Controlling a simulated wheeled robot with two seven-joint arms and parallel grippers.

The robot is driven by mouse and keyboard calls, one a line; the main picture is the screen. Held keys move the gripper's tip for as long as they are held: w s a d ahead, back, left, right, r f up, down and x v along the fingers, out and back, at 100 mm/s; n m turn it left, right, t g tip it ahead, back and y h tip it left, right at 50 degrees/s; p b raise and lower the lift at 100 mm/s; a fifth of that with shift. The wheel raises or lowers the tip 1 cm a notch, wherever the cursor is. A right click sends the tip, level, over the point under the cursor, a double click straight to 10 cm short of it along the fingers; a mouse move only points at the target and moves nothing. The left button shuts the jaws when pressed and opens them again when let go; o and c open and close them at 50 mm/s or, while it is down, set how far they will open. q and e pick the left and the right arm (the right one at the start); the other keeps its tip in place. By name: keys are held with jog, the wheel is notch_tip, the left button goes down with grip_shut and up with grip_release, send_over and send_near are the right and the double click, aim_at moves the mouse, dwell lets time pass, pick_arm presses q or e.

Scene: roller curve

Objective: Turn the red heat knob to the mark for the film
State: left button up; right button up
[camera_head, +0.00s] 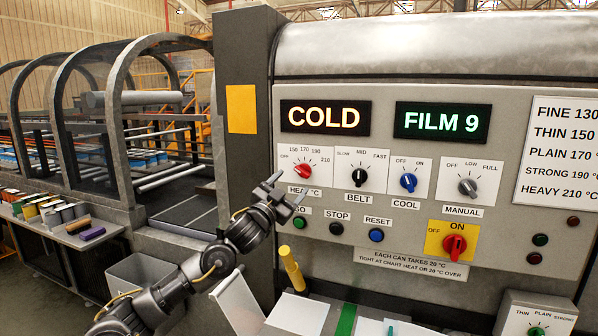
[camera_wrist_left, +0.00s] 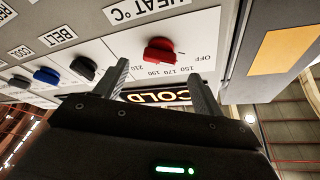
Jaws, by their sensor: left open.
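The red heat knob (camera_head: 302,170) sits on a white dial plate marked OFF, 150, 170, 190 and 210, above the HEAT °C label. Its exact pointing is too small to tell. My left gripper (camera_head: 287,189) is open, just below and in front of the knob. In the left wrist view the knob (camera_wrist_left: 159,50) shows between and beyond the two spread fingers (camera_wrist_left: 160,72), with nothing held. Lit displays read COLD (camera_head: 325,117) and FILM 9 (camera_head: 442,122). A chart (camera_head: 560,150) lists FINE 130, THIN 150, PLAIN 170, STRONG 190, HEAVY 210. My right gripper is out of view.
Black belt (camera_head: 359,172), blue cool (camera_head: 408,182) and grey manual (camera_head: 467,187) knobs stand right of the heat knob. Below are push buttons and a red ON/OFF switch (camera_head: 454,245). A yellow cylinder (camera_head: 291,268) stands below the panel. A grey pillar (camera_head: 243,60) borders the panel's left.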

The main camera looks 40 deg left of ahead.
aim_at(300, 175)
pick_arm(q)
jog(key=p+x, duration=0.1)
jog(key=x, duration=0.4)
jog(key=shift+w+p, duration=0.1)
jog(key=shift+p, duration=0.3)
jog(key=c, duration=0.9)
jog(key=shift+d, duration=0.1)
jog(key=shift+c, duration=0.5)
